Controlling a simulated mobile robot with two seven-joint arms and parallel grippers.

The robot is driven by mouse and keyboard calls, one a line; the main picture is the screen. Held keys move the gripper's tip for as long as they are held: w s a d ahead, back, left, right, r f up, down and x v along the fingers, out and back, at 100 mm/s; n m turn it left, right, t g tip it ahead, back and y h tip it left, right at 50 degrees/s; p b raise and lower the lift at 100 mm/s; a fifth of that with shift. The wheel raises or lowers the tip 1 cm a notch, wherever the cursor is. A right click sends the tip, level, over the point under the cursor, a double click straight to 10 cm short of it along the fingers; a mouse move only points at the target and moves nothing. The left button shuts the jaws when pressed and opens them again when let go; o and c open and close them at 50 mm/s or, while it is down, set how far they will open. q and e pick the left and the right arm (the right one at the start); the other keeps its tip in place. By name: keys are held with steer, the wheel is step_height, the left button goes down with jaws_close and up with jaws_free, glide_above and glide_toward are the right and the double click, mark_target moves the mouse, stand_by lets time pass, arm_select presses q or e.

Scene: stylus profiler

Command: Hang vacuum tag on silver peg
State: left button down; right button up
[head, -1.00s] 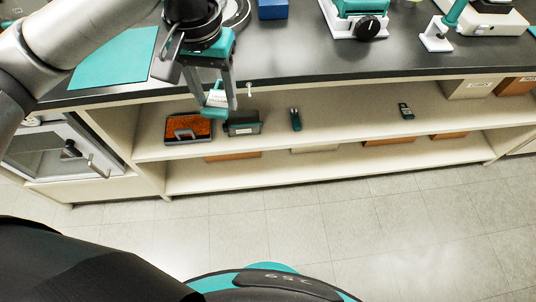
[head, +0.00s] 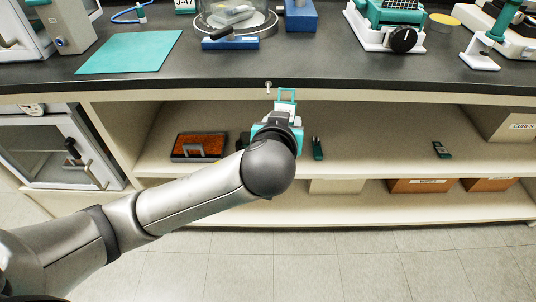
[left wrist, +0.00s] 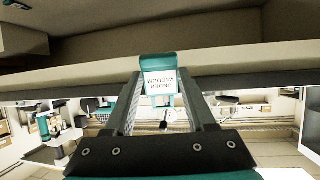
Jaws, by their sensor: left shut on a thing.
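The vacuum tag is a teal piece with a white label and an open teal loop (head: 287,96) at its upper end. In the left wrist view the tag (left wrist: 160,84) sits between my fingertips, its lettering upside down. My left gripper (head: 284,112) is shut on it and reaches up from below the counter edge; the wrist hides most of the fingers. The small silver peg (head: 268,86) sticks out of the counter's front edge. The loop shows just right of and slightly below the peg, apart from it in the picture. My right gripper is out of view.
The dark counter (head: 330,66) overhangs an open shelf (head: 370,160). An orange-topped tray (head: 199,147) and small handheld items lie on the shelf. A blue block with a dark handle (head: 230,40) and a glass-domed vessel stand on the counter above.

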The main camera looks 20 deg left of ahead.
arm_select(q)
steer(key=shift+s+a+f+n+t+y+b, duration=0.35)
steer(key=shift+s+f+t+y+b, duration=0.35)
steer(key=shift+b, duration=0.7)
steer(key=shift+s+a+f+n+t+y+b, duration=0.3)
steer(key=shift+t+y+b, duration=0.2)
steer(key=shift+t+b, duration=0.7)
steer(key=shift+s+a+f+n+t+y+b, duration=0.25)
steer(key=shift+s+a+f+t+y+b, duration=0.3)
steer(key=shift+b, duration=1.1)
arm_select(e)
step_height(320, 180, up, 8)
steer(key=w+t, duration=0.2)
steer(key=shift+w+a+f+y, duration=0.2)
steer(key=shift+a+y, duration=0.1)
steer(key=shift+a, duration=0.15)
arm_select(q)
steer(key=shift+d, duration=0.15)
steer(key=shift+b+x, duration=0.4)
steer(key=shift+x, duration=2.05)
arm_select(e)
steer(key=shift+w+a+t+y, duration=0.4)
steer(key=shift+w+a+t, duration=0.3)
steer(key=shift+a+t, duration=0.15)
arm_select(q)
steer(key=shift+f, duration=0.1)
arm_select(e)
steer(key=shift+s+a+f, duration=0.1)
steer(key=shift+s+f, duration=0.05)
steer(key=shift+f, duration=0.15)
